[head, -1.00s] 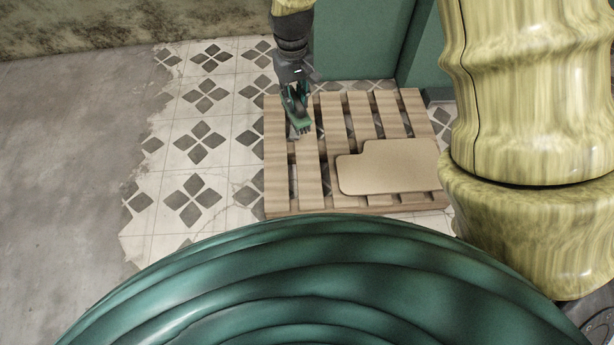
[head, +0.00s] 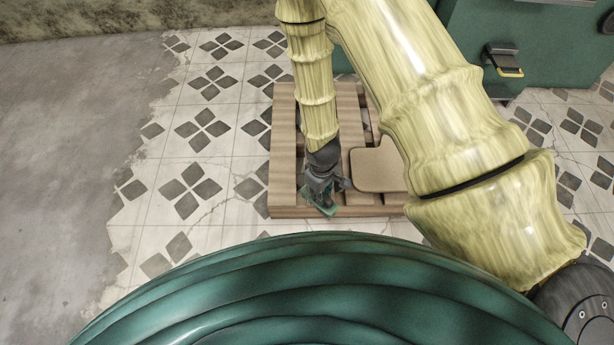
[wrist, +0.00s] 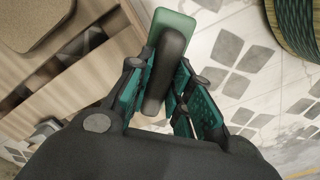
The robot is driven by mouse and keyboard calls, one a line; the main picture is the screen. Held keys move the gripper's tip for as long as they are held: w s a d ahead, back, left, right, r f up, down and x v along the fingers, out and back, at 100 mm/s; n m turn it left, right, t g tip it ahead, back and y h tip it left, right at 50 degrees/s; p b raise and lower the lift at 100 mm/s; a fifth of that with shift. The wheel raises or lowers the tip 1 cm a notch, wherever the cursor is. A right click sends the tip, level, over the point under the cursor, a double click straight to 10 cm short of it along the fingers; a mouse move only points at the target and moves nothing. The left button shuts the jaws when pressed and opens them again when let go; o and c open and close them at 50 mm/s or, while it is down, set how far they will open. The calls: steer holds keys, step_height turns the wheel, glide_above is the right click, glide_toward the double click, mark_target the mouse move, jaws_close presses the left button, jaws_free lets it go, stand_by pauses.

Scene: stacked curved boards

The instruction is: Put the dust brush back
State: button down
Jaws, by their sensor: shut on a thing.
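My gripper (head: 320,186) is shut on the dust brush (head: 329,209) near the front edge of the wooden pallet. In the wrist view the brush (wrist: 172,28) shows a green body and a dark grey handle (wrist: 164,70) between the fingers (wrist: 168,90). Its bristles cannot be made out in this view. The wrist view shows pallet slats to the left of the brush and tiled floor to its right. I cannot tell whether the brush touches the pallet.
The wooden pallet (head: 284,150) lies on patterned tiles (head: 205,190). A tan board (head: 378,170) lies on it, partly hidden by my arm. A green cabinet (head: 560,45) stands at the back right, with a black and yellow fixture (head: 503,60) at its front. Floor on the left is clear.

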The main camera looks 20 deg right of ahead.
steer(key=shift+w+f, duration=0.25)
steer(key=shift+f, duration=0.05)
steer(key=shift+w+d+f+b, duration=0.15)
steer(key=shift+w+f+b, duration=0.9)
steer(key=shift+w, duration=1.5)
steer(key=shift+w+d+f+b, duration=0.1)
steer(key=shift+w+f+b, duration=0.4)
steer(key=shift+w+b, duration=1.6)
steer(key=shift+w+d+f+b, duration=0.15)
steer(key=shift+w+f+b, duration=0.65)
steer(key=shift+w, duration=2.2)
steer(key=shift+f, duration=0.1)
steer(key=c, duration=1.3)
jaws_free()
